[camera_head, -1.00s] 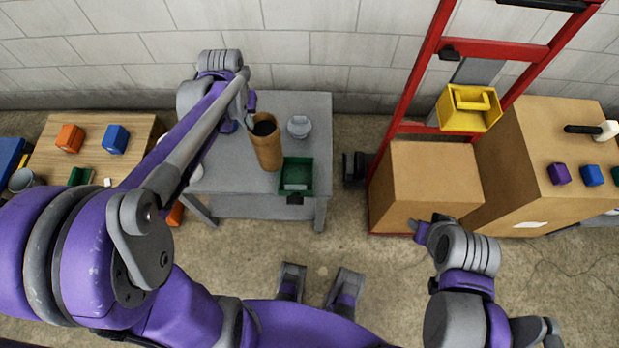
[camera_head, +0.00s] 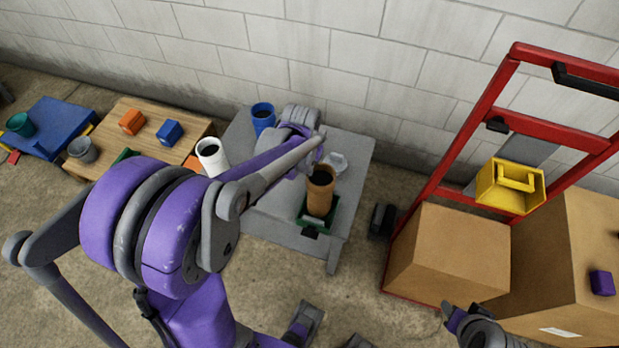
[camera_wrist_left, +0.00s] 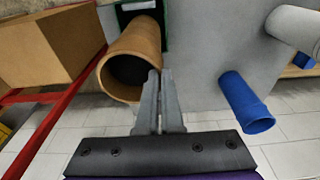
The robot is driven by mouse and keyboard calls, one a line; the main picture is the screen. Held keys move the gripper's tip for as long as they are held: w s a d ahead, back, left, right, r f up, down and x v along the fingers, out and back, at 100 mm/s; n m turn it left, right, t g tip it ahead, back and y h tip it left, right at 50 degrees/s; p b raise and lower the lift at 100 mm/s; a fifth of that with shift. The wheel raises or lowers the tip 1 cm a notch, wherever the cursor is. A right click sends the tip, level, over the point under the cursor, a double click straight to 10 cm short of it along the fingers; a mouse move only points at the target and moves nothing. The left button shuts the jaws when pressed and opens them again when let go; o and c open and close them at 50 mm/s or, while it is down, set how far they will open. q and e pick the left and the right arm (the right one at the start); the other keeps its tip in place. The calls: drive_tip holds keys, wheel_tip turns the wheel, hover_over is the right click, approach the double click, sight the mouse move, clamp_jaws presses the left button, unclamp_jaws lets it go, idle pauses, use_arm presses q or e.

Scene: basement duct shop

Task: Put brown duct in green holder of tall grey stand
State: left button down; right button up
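The brown duct (camera_head: 320,190) stands roughly upright at the green holder (camera_head: 331,212), on the front right of the tall grey stand (camera_head: 350,148). Its lower end appears within the holder's outline; I cannot tell whether it rests on the bottom. In the left wrist view the duct (camera_wrist_left: 138,50) shows its dark open end, with part of the green holder (camera_wrist_left: 167,18) beyond. My left gripper (camera_wrist_left: 160,72) is closed on the duct's rim wall, one finger appearing inside. My right gripper (camera_head: 450,312) is low at the right, far from the stand; its fingers are unclear.
A red hand truck (camera_head: 440,170) with a cardboard box (camera_head: 450,245) and yellow bin (camera_head: 510,188) stands right. A wooden table (camera_head: 150,150) is left.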

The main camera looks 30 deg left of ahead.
use_arm(q)
drive_tip(key=shift+f, duration=1.75)
drive_tip(key=shift+d+f+b, duration=0.1)
drive_tip(key=shift+b, duration=0.2)
drive_tip(key=c, duration=1.5)
unclamp_jaws()
drive_tip(key=shift+f, duration=0.1)
drive_tip(key=o, duration=0.4)
drive_tip(key=shift+r, duration=0.2)
wheel_tip(320, 180, up, 12)
drive_tip(key=s+p, duration=0.2)
drive_tip(key=s+d+m+t, duration=0.1)
drive_tip(key=s+d, duration=0.2)
drive_tip(key=s, duration=0.1)
drive_tip(key=s+d+f+m+t, duration=0.1)
drive_tip(key=s+d, duration=0.3)
drive_tip(key=s, duration=0.1)
drive_tip(key=s+d+t, duration=0.1)
drive_tip(key=s+d, duration=0.2)
drive_tip(key=s, duration=0.1)
drive_tip(key=shift+s+d+f+m, duration=0.15)
drive_tip(key=shift+s+f+m, duration=0.15)
drive_tip(key=shift+m, duration=0.1)
